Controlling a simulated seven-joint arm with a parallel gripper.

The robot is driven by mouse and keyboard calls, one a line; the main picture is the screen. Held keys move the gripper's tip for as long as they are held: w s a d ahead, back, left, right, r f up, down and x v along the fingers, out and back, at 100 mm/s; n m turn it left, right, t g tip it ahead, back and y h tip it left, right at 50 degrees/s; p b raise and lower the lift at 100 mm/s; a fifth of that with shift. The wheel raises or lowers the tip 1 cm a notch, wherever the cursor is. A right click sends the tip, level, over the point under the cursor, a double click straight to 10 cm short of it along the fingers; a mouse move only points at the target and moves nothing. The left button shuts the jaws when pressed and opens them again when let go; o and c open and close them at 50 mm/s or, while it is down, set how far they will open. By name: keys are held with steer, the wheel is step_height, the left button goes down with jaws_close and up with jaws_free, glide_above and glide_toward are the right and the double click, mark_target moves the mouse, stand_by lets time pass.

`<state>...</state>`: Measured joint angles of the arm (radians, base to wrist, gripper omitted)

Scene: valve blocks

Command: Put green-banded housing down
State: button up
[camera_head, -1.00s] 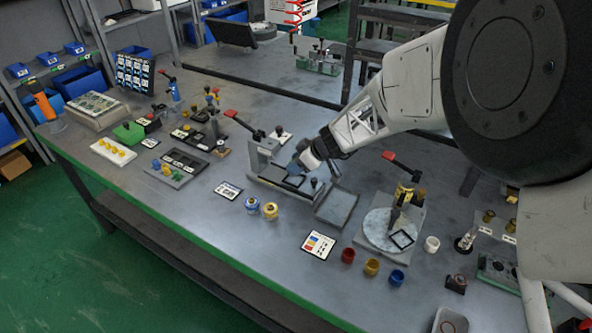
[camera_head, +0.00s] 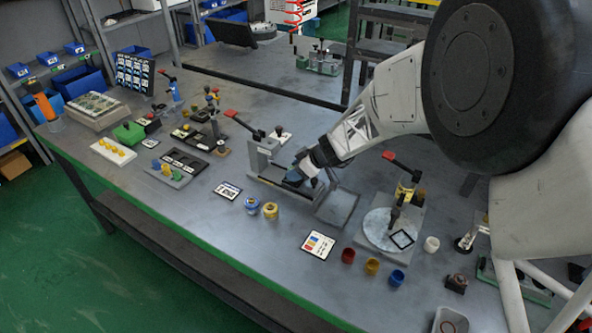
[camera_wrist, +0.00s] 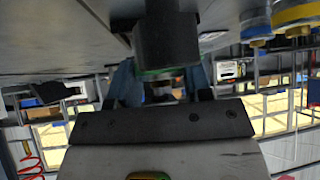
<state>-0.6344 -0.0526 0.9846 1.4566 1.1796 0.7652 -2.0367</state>
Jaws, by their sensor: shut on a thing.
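My gripper (camera_head: 298,176) is over the clamp fixture (camera_head: 263,160) in the middle of the bench. In the wrist view its two fingers (camera_wrist: 162,88) reach up from the dark palm and are shut on a dark cylindrical housing (camera_wrist: 167,38). A thin green band shows on the housing's end nearest the palm. In the head view my gripper mostly hides the housing. I cannot tell whether the housing touches the surface below.
A shallow grey tray (camera_head: 338,207) lies right of the fixture. A blue-banded part (camera_head: 252,205) and a yellow part (camera_head: 270,210) stand in front. A round turntable fixture (camera_head: 380,228) with a red-handled clamp is to the right.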

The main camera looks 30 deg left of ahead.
steer(key=shift+f, duration=0.1)
steer(key=o, duration=1.1)
steer(key=shift+r, duration=0.2)
steer(key=v, duration=1.1)
steer(key=shift+d+r, duration=0.25)
steer(key=shift+d, duration=0.1)
steer(key=shift+d+r, duration=0.1)
